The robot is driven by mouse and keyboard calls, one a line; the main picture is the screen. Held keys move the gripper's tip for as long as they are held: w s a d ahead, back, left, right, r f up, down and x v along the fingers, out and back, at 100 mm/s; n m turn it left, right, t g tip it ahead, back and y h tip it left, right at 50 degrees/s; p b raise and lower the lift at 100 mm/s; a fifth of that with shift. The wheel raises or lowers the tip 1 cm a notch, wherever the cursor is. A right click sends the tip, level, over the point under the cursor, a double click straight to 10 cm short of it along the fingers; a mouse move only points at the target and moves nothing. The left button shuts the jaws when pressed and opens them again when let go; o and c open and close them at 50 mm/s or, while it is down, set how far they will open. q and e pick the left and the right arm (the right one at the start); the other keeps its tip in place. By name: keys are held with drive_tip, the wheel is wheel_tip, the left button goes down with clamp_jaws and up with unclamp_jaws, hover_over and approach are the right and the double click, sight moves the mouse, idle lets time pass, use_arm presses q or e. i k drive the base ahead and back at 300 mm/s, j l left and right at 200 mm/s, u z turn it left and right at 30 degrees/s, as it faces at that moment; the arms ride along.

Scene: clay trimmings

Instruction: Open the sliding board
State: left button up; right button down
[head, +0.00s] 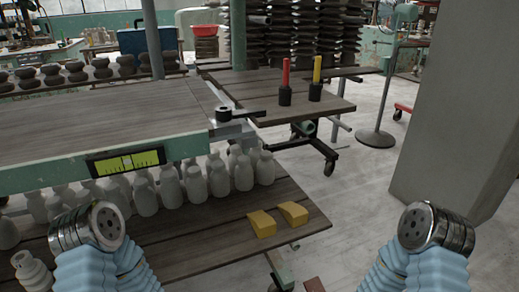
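A wide dark wooden board (110,117) lies on a green-framed table (60,178) at left. I cannot tell for certain whether this is the sliding board. At its right end are a metal bracket and a black round knob with a bar (224,114). My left arm, in a blue sleeve with a metal joint, rises at the lower left, in front of the lower shelf. My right arm rises the same way at the lower right, over the floor. No gripper fingers show on either arm, and neither arm touches the board.
Several white bottles (244,174) stand under the board on a lower wooden shelf (190,240), with two yellow blocks (262,223) near its right end. A wheeled table (265,92) bears a red and a yellow stick.

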sight(45, 142)
drive_tip(key=k+u, duration=0.1)
drive_tip(key=u, duration=1.65)
